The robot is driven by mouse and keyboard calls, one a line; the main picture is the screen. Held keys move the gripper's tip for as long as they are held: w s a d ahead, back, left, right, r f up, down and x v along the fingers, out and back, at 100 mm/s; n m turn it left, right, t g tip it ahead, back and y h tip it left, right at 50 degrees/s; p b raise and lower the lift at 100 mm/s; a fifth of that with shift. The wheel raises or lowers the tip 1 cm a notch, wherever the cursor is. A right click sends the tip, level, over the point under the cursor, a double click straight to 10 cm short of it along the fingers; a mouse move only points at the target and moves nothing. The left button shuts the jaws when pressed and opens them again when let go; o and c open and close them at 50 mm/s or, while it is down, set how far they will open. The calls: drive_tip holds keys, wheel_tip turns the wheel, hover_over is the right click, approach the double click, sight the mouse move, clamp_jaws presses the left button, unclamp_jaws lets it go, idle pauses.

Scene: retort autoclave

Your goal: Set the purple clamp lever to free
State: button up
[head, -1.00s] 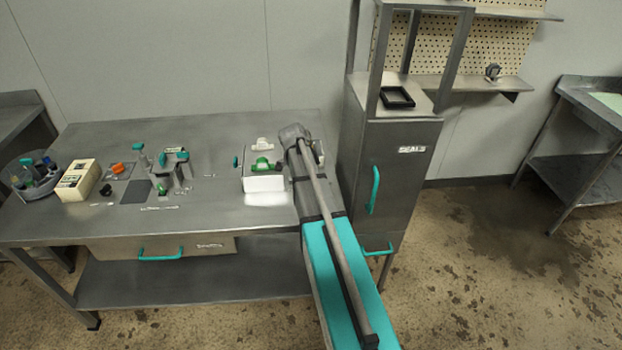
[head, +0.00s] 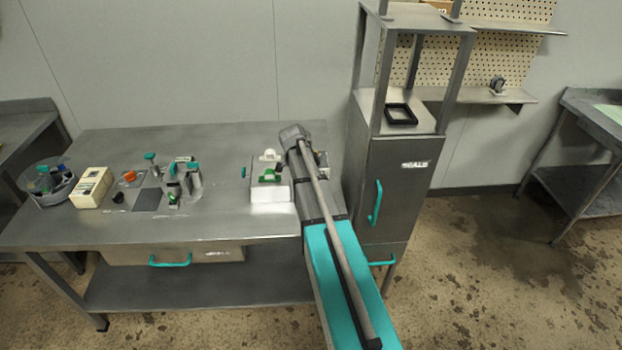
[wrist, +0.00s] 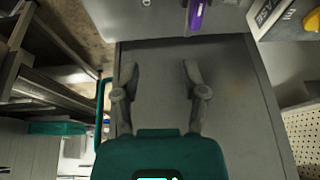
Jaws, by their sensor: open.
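The purple clamp lever (wrist: 197,15) shows at the top of the wrist view, cut off by the picture's edge. It lies beside a grey metal part on a light grey surface. My gripper (wrist: 160,68) is open and empty, its two fingers spread over a bare grey panel. The lever is beyond the fingertips, near the right finger's line, and apart from them. I cannot read the lever's setting. In the head view I cannot make out the purple lever, and my arm covers part of the bench's right end.
A white block with green and white clamps (head: 270,190) stands on the bench (head: 225,222) just left of my arm. A grey cabinet (head: 395,180) with teal handles stands close on the right. Several fixtures and a cream box (head: 91,188) are on the bench's left half.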

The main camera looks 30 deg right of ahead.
drive_tip(key=shift+p+v, duration=1.7)
drive_tip(key=shift+v, duration=0.35)
